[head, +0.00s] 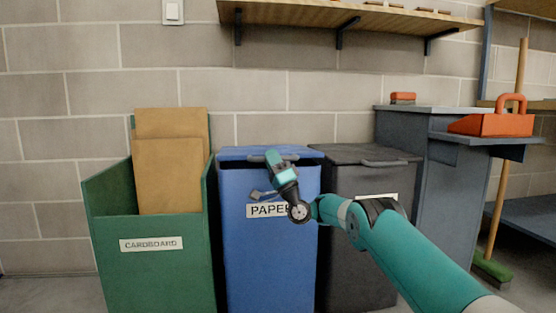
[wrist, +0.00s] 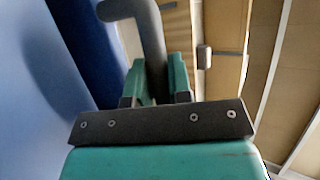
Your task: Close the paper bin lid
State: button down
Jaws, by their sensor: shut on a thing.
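The blue paper bin (head: 240,260) stands in the middle of the head view, with a "PAPER" label partly hidden by my arm. Its blue lid (head: 235,152) looks flat across the top; a small gap at the front edge cannot be ruled out. A grey bar handle (head: 289,158) runs along the lid's front edge. My gripper (head: 271,158) is at this handle, in front of the lid. In the wrist view, my gripper (wrist: 158,78) is shut on the curved grey handle (wrist: 147,30), with blue surfaces to the left.
A green cardboard bin (head: 150,275) holding brown sheets is at left. A dark grey bin (head: 355,180) stands close at right. A grey cabinet (head: 450,200) with a red dustpan (head: 490,124) is farther right. A wooden shelf (head: 350,15) hangs above.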

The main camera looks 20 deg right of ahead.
jog(key=shift+f+b, duration=1.2)
jog(key=shift+f, duration=0.75)
jog(key=shift+f, duration=0.15)
jog(key=c, duration=1.2)
grip_release()
jog(key=shift+o, duration=0.7)
jog(key=shift+s, duration=0.1)
